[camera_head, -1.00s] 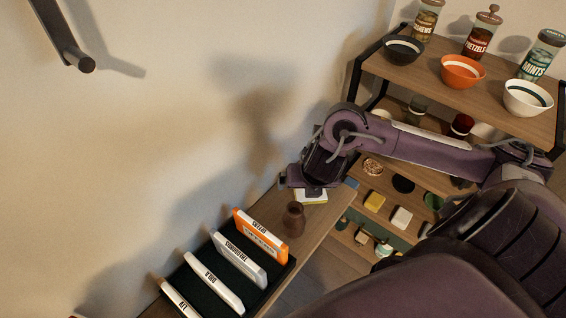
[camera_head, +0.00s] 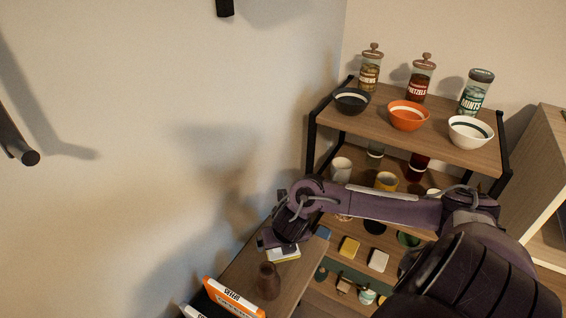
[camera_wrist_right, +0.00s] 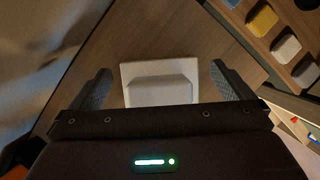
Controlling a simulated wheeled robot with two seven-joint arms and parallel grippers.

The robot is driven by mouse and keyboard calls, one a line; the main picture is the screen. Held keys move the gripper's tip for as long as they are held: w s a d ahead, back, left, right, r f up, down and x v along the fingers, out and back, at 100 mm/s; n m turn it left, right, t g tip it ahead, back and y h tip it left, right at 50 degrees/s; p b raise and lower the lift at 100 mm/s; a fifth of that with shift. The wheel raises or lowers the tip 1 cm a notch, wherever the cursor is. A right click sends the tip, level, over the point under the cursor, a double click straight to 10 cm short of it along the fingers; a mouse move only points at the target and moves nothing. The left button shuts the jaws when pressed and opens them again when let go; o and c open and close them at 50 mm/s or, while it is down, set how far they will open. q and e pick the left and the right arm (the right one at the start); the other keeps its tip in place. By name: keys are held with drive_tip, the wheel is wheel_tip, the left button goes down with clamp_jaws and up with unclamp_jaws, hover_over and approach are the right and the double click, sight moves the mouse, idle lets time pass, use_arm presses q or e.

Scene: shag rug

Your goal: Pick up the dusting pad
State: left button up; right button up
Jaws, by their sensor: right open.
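A pale pad with a raised block on a flat base, which looks like the dusting pad (camera_wrist_right: 160,92), lies on the wooden surface in the right wrist view. In the head view the pad (camera_head: 284,254) shows white with a yellowish edge, partly hidden under my right gripper (camera_head: 274,242). In the wrist view my right gripper (camera_wrist_right: 160,80) is open, with one finger on each side of the pad and a gap at both sides. I cannot tell how far the fingers are above the surface. My left gripper is not in view.
A brown vase (camera_head: 268,281) stands close to the pad on the narrow wooden table (camera_head: 240,268), with upright cases (camera_head: 233,297) nearer. A shelf unit (camera_head: 420,139) with bowls, jars, cups and small blocks stands to the right. The wall is close on the left.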

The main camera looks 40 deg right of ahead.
drive_tip(key=c, duration=0.9)
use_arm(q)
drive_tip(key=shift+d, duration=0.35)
use_arm(e)
drive_tip(key=shift+c, duration=0.6)
drive_tip(key=r+p, duration=0.1)
drive_tip(key=r, duration=0.7)
drive_tip(key=shift+w+r, duration=0.1)
drive_tip(key=shift+w, duration=0.1)
use_arm(q)
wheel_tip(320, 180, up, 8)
drive_tip(key=p, duration=0.7)
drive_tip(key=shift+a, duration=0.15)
use_arm(e)
wheel_tip(320, 180, up, 12)
drive_tip(key=shift+s, duration=0.15)
